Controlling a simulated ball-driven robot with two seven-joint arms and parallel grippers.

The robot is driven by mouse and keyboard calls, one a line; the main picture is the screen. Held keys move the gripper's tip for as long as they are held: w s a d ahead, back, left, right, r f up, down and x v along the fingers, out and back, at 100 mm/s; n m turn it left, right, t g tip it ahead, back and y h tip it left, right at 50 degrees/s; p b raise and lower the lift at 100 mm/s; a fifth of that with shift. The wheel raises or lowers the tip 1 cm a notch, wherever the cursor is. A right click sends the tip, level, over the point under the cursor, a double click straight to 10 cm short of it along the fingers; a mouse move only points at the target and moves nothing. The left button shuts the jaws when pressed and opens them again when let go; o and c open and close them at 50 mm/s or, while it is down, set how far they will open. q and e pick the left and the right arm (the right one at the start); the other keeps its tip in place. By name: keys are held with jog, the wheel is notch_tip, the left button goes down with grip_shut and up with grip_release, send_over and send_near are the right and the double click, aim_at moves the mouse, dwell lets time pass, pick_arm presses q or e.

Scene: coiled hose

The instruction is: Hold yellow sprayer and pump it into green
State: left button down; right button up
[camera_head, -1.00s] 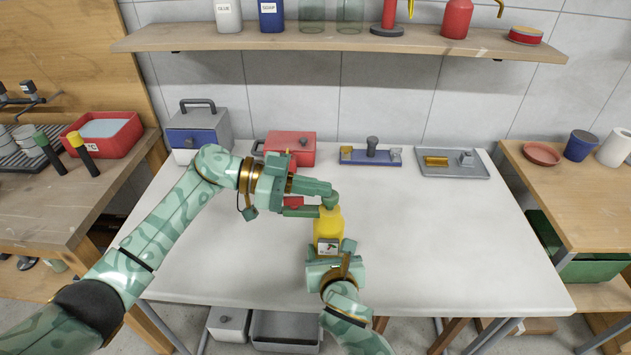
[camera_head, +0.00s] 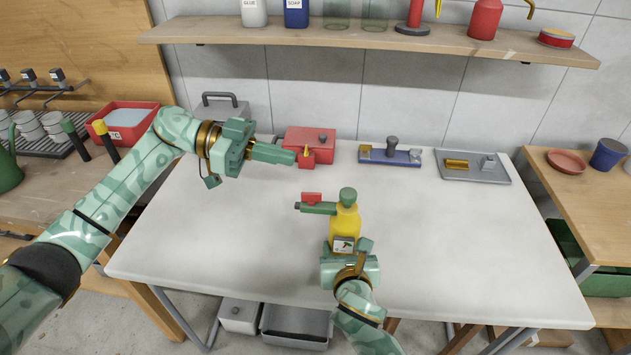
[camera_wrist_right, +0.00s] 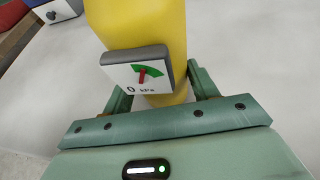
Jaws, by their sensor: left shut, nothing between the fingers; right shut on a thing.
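The yellow sprayer (camera_head: 345,224) stands upright over the near middle of the table, with a green knob (camera_head: 348,195) on top and a green nozzle with a red trigger (camera_head: 311,198) pointing left. My right gripper (camera_head: 350,258) is shut around its lower body; in the right wrist view the yellow body (camera_wrist_right: 150,25) sits between the fingers. A gauge (camera_wrist_right: 140,72) there has a green sector, a red needle within or close to it, and "0 kPa" lettering. My left gripper (camera_head: 285,156) is shut and empty, up and left of the sprayer, clear of the knob.
A red box (camera_head: 318,142), a blue holder (camera_head: 390,156) and a grey tray (camera_head: 474,168) line the table's back edge. The left gripper appears in front of the red box. A shelf (camera_head: 390,48) hangs above. The table's right half (camera_head: 470,240) is clear.

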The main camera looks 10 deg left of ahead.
dwell(0.4)
jog(key=o, duration=1.2)
jog(key=shift+o, duration=0.4)
jog(key=shift+s+d+r+p, duration=0.1)
jog(key=shift+s+r+p, duration=0.2)
jog(key=shift+s, duration=0.1)
jog(key=p+v, duration=0.3)
jog(key=v, duration=0.4)
jog(key=shift+s, duration=0.1)
pick_arm(q)
jog(key=r, duration=0.5)
jog(key=shift+s+r, duration=0.2)
jog(key=shift+s, duration=0.15)
pick_arm(e)
jog(key=shift+s, duration=0.4)
